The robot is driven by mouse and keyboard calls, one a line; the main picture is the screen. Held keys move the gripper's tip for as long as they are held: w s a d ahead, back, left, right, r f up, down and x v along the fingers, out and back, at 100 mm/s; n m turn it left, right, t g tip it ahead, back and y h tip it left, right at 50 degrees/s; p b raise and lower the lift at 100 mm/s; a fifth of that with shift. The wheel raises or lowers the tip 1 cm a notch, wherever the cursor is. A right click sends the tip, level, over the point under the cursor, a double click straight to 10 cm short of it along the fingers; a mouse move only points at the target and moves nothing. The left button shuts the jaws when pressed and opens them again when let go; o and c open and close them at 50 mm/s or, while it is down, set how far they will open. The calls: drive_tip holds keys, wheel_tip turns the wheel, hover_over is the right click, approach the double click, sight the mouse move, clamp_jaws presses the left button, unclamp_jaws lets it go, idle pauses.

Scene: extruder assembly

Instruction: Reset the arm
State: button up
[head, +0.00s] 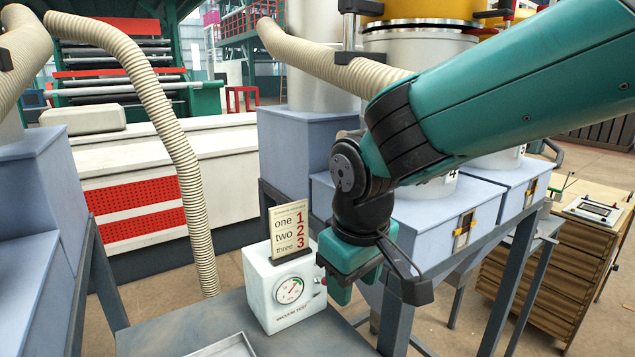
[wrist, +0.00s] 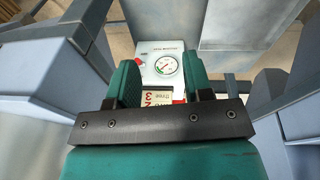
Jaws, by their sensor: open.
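My teal arm reaches in from the right in the head view. My gripper (head: 350,278) hangs close to the right side of the white vacuum test box (head: 284,293), at its far end bent downward. In the wrist view, the two teal fingers of my gripper (wrist: 162,72) are spread apart. The white box with its round gauge (wrist: 166,65) shows beyond and between them. Part of the card (wrist: 158,97) with red numerals shows between the fingers, partly hidden by my dark gripper bar. In the head view, the card (head: 289,229) stands upright on the box top.
The box stands on a grey table (head: 190,318) with a metal tray (head: 226,346) at its front edge. Blue-grey hopper units (head: 425,212) stand behind and right. A ribbed hose (head: 175,140) hangs at left. A wooden drawer cabinet (head: 535,270) stands far right.

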drive_tip(key=s+d+f+g+y+b, duration=0.1)
drive_tip(key=s+d+f+y+b, duration=0.1)
drive_tip(key=s+d, duration=0.3)
drive_tip(key=s+d+f+g+y+b, duration=0.1)
drive_tip(key=s+d+b, duration=0.3)
drive_tip(key=s, duration=0.8)
drive_tip(key=shift+d+f+m+y, duration=0.4)
drive_tip(key=shift+d+f+y, duration=0.1)
drive_tip(key=shift+d+f, duration=0.1)
